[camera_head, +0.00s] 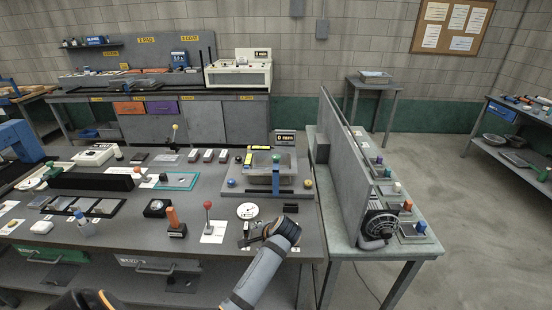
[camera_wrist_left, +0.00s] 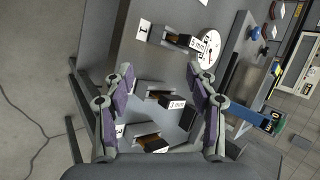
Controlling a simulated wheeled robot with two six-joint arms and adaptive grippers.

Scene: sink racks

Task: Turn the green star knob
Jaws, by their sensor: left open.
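A small green knob (camera_head: 276,158) sits at the back of a grey fixture (camera_head: 262,193) on the main bench. It is too small to tell whether it is star-shaped. My left gripper (camera_head: 254,233) is over the front right of the main bench, in front of the grey fixture and apart from both green knobs. In the left wrist view the left gripper (camera_wrist_left: 161,76) is open, its fingers spread above numbered slotted blocks (camera_wrist_left: 158,97). My right gripper is not seen.
A tall grey divider (camera_head: 345,165) and a fan (camera_head: 379,224) stand to the right. A red-topped stick (camera_head: 208,206) and a dial (camera_head: 247,211) are near the gripper.

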